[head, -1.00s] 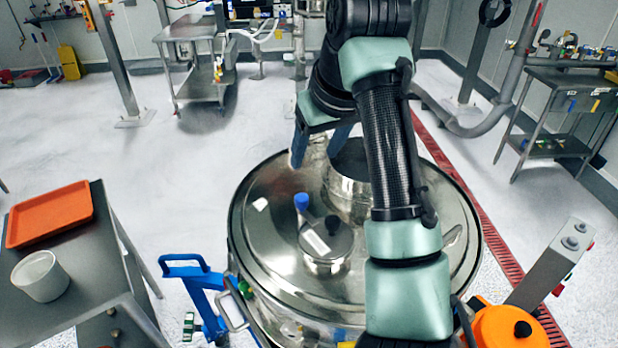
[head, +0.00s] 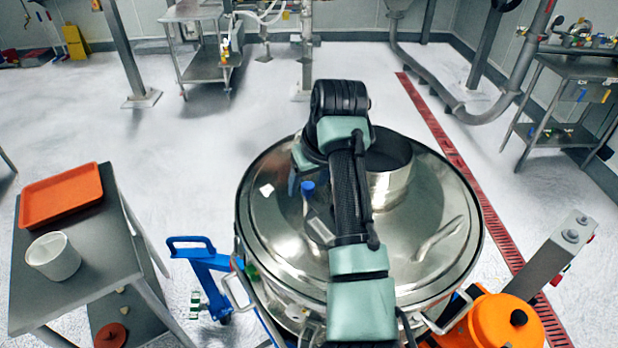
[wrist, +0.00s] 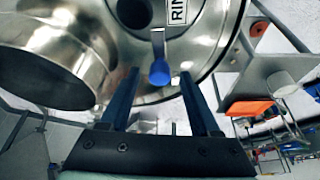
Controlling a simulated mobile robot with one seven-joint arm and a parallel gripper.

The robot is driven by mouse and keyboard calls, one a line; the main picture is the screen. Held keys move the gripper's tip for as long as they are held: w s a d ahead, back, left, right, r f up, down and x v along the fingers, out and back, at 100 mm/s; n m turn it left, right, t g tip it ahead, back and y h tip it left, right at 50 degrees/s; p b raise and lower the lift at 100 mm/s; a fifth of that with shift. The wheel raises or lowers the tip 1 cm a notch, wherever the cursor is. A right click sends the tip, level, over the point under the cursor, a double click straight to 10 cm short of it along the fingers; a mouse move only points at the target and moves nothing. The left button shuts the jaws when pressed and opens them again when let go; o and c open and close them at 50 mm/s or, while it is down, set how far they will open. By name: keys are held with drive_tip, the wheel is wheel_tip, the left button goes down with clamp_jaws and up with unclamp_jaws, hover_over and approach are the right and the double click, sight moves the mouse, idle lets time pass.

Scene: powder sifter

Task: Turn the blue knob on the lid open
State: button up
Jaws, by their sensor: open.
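The blue knob (head: 308,188) sits on a handle on the round steel lid (head: 268,222), left of the open collar, partly hidden by my arm in the head view. In the wrist view the blue knob (wrist: 160,72) appears at the end of a metal lever, beside a white label with black letters. My gripper (wrist: 158,76) is open, its two blue fingers spread to the left and right of the knob in that picture. I cannot tell how far the fingertips are from it in depth. In the head view my arm hides most of the gripper.
A steel collar (head: 388,180) rises from the lid, close to my wrist. A steel table (head: 60,290) with an orange tray (head: 60,196) and white container (head: 53,257) stands left. A blue handle frame (head: 205,270) and an orange canister (head: 497,325) flank the vessel.

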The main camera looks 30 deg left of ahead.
drive_tip(key=shift+c, duration=0.2)
clamp_jaws()
